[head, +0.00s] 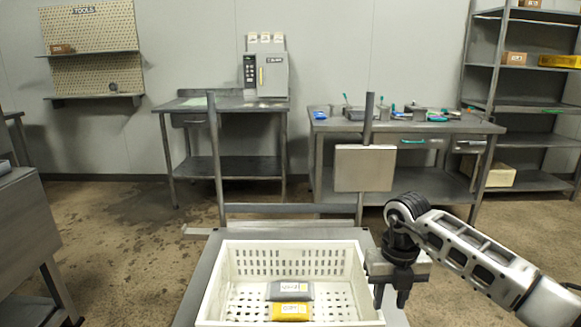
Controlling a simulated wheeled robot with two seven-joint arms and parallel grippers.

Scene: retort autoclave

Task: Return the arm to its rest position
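My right arm comes in from the right edge, bent, with its wrist above the cart's right side. My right gripper (391,300) points down just outside the right wall of the white crate. Its two dark fingers look apart, with nothing seen between them. The white perforated crate (230,285) sits on a grey cart. In it lie a grey pouch (290,291) and a yellow pouch (291,312), each with a white label. My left gripper is out of view.
The cart (215,243) has an upright handle frame with a blank grey plate (364,168) at its far side. Behind stand a bench with a boxy machine (265,73), a cluttered workbench (405,126) and a shelf rack (520,105). Open floor lies between.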

